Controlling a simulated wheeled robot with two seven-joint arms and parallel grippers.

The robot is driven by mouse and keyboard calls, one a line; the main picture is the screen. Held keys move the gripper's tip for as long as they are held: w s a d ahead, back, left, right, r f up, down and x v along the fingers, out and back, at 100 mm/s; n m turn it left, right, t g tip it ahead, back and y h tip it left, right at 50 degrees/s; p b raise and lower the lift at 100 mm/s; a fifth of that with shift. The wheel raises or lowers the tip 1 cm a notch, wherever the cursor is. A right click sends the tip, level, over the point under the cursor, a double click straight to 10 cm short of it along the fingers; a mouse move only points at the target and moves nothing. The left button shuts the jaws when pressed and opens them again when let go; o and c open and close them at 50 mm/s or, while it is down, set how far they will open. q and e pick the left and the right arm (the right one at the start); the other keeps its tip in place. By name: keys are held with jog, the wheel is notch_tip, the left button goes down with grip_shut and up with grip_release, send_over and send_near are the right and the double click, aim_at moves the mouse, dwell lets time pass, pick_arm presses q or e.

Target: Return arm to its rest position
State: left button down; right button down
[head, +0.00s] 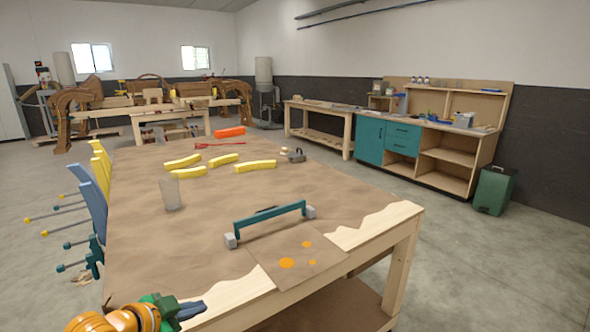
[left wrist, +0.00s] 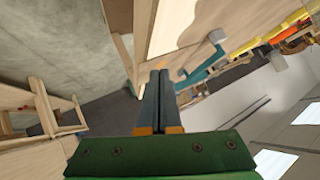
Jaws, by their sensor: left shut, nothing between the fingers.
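My left arm comes in at the bottom left of the head view. Its left gripper (head: 192,310) is at the near left edge of the workbench (head: 140,255). In the left wrist view the two dark fingers of the left gripper (left wrist: 159,95) lie side by side, shut, with nothing between them. My right gripper is in neither view.
On the workbench are a teal bar on grey blocks (head: 270,216), a clear cup (head: 170,194), several yellow curved pieces (head: 255,166) and an orange piece (head: 229,132). Clamps (head: 95,255) stick out along its left edge.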

pick_arm(q)
jog(key=s+a+f+n+y, duration=0.1)
jog(key=a+f+n, duration=0.1)
jog(key=f, duration=0.5)
jog(key=s+a+f+n+y, duration=0.1)
jog(key=a+f+n, duration=0.1)
jog(key=f, duration=0.6)
jog(key=s+a+f+n+g+y, duration=0.1)
jog(key=s+f+g, duration=0.1)
jog(key=s+f, duration=0.5)
jog(key=s+f+n+g+y, duration=0.1)
jog(key=s+f+n+g, duration=0.1)
jog(key=s+f, duration=0.5)
jog(key=s+d+f+g, duration=0.2)
jog(key=s+f, duration=0.5)
jog(key=s, duration=0.6)
jog(key=s+d+f+g, duration=0.3)
jog(key=s+f, duration=0.4)
jog(key=s, duration=0.6)
jog(key=shift+s+d+f+n, duration=0.2)
jog(key=shift+d+n, duration=0.1)
jog(key=shift+d, duration=0.55)
